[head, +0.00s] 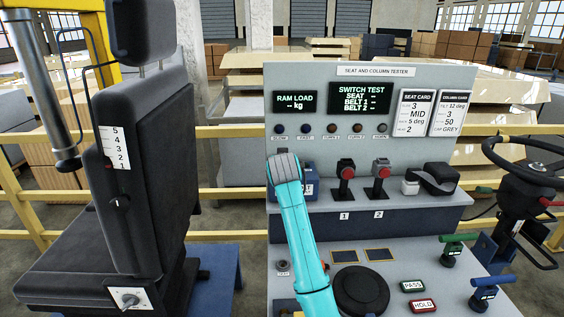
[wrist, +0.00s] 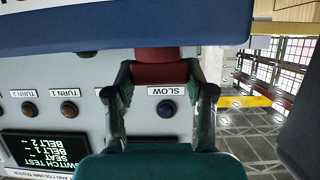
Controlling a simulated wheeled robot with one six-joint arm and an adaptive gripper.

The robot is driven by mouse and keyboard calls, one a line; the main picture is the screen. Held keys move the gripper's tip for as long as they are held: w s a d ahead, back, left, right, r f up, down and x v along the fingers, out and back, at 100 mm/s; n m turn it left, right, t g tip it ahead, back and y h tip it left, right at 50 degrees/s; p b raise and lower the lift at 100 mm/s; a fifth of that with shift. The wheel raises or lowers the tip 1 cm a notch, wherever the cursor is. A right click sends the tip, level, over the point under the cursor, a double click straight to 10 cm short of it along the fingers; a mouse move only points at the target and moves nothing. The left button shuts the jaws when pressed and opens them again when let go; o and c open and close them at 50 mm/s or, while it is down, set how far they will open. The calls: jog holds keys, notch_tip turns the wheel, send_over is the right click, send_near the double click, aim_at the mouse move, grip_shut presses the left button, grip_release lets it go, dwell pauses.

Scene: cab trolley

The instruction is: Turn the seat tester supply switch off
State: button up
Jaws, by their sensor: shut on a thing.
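My gripper (wrist: 158,95) shows in the wrist view, which is upside down, with its two fingers on either side of a red block-like handle (wrist: 158,70). It is shut on this handle, which sits against a blue housing (wrist: 200,25). In the head view the housing (head: 309,183) is partly hidden behind my arm, and the red handle is hidden. The grey tester panel (head: 330,150) stands behind. Its displays are lit: RAM LOAD (head: 295,103) reads "-- kg" and SWITCH TEST (head: 360,102) shows dashes. I cannot read the switch position.
A row of lamps (head: 332,128) is just above. A black seat (head: 130,190) stands at left, and a steering wheel (head: 515,175) at right. PASS (head: 412,286) and HOLD (head: 423,306) buttons are on the lower desk.

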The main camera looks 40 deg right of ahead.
dwell(0.4)
jog(key=o, duration=1.2)
jog(key=v, duration=1.2)
jog(key=shift+s+d+f, duration=0.1)
